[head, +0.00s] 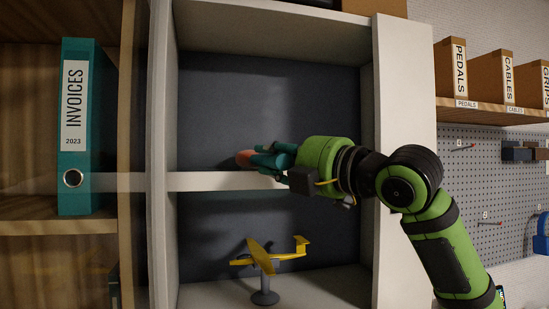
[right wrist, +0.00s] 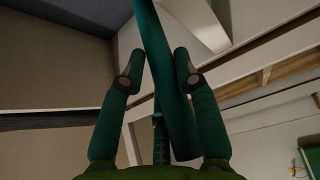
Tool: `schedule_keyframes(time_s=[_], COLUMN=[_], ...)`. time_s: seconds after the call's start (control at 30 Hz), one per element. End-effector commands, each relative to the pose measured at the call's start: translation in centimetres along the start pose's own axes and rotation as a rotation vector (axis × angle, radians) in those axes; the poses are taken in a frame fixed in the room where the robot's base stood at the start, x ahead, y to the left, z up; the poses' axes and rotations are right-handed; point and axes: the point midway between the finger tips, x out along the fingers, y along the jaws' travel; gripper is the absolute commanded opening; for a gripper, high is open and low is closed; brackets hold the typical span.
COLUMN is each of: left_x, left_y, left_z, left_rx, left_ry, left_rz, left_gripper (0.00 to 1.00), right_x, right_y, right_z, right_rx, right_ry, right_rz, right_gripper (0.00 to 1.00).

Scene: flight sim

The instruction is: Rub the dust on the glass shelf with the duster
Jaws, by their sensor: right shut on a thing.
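The shelf (head: 205,181) shows as a pale horizontal band across the middle of the white cabinet; I cannot make out dust on it. My right gripper (head: 277,161) is inside the cabinet, at the right part of the shelf and about level with its upper edge. It is shut on the duster, whose reddish-orange head (head: 244,158) points left, just above the band. I cannot tell whether the head touches the shelf. In the right wrist view the duster's long teal handle (right wrist: 168,75) runs between the two fingers. My left gripper is not in view.
A yellow model plane (head: 262,256) on a grey stand sits in the compartment below. A teal invoices binder (head: 80,130) stands in the wooden shelving at left. Cabinet walls bound the space on both sides. Boxes (head: 491,77) and a pegboard (head: 485,190) are at right.

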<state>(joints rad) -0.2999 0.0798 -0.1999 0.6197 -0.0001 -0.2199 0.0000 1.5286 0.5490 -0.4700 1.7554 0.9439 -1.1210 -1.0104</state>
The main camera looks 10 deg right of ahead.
Motion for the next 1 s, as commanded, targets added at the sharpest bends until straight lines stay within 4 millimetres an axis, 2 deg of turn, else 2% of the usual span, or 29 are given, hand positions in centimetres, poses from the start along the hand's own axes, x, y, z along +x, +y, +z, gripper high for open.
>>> schedule_keyframes(time_s=[1.0], left_x=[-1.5], left_y=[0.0], left_z=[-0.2], left_rx=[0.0], left_ry=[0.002], left_rz=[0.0], left_gripper=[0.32], right_x=[-2.3], right_y=[0.8], right_z=[4.1], right_rx=[0.004], right_ry=[-0.005], right_rz=[-0.005], right_gripper=[0.0])
